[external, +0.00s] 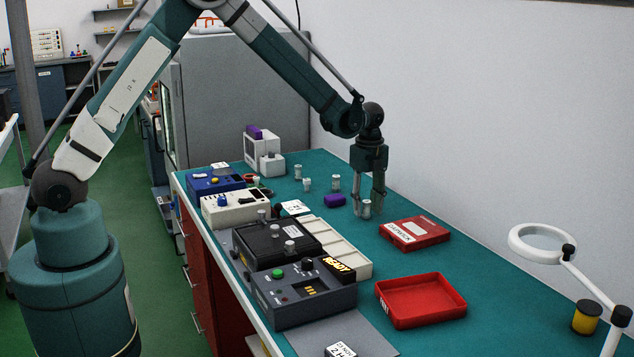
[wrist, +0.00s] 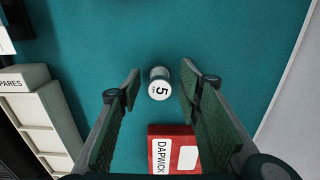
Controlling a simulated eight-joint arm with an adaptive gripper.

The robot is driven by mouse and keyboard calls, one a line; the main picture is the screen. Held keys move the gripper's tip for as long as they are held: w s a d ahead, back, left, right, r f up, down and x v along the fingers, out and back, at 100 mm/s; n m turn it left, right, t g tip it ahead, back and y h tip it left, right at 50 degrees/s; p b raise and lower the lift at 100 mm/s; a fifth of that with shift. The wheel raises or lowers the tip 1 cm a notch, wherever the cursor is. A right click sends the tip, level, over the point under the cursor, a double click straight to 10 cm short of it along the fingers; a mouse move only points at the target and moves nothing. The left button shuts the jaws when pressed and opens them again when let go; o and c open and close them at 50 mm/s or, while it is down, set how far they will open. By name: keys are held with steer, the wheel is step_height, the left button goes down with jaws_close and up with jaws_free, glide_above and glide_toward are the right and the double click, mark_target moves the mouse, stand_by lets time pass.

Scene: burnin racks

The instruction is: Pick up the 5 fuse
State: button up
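The 5 fuse (wrist: 159,84) is a small white and grey cylinder with a black 5 on its label. In the wrist view it stands on the teal bench between my open fingers, slightly beyond the tips, with a gap on both sides. In the external view the fuse (external: 366,208) shows low between the fingers of my gripper (external: 371,205). My gripper points straight down and also shows in the wrist view (wrist: 160,85). I cannot tell the exact height of the fingertips over the bench.
A red DAPWICK box (external: 415,233) lies just in front of the gripper. A white compartment tray (external: 335,247), a red tray (external: 420,299) and a grey READY tester (external: 305,295) are nearer. The bench behind the gripper is clear.

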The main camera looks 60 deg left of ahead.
steer(key=shift+f, duration=0.35)
stand_by(0.3)
steer(key=c, duration=1)
